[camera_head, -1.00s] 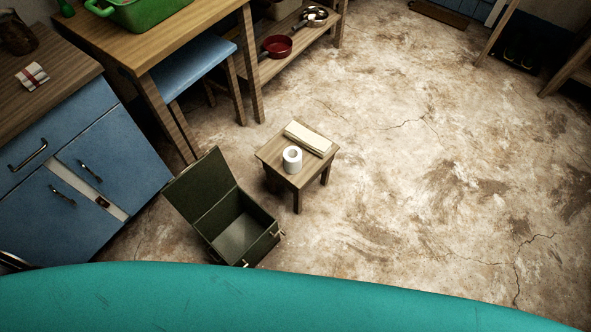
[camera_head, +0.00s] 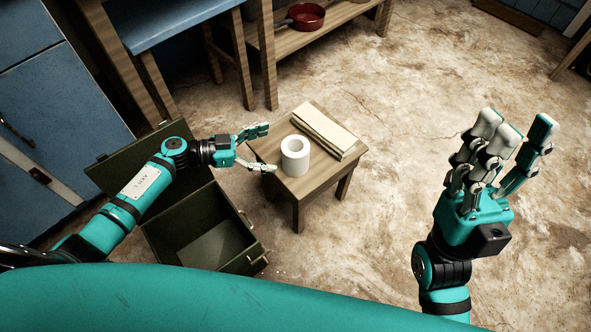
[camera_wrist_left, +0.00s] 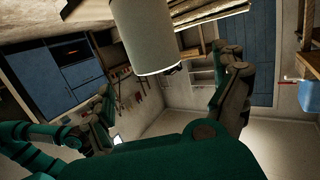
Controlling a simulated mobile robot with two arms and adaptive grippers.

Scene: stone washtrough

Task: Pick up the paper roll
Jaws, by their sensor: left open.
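A white paper roll (camera_head: 295,157) stands upright on a small wooden stool (camera_head: 318,186) in the head view. My left gripper (camera_head: 262,149) is open just left of the roll, its fingers pointing toward it, with nothing between them. In the left wrist view the roll (camera_wrist_left: 147,36) hangs at the top, ahead of the spread fingers (camera_wrist_left: 165,85); a gap to it seems to remain. My right gripper (camera_head: 511,142) is raised at the right with its fingers spread, open and empty, away from the stool.
A folded cream cloth or paper stack (camera_head: 325,131) lies beside the roll. An open dark green box (camera_head: 245,262) stands on the floor below my left arm. A blue-topped bench (camera_head: 150,22) and a shelf with a red pan (camera_head: 304,16) are behind. The floor at right is clear.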

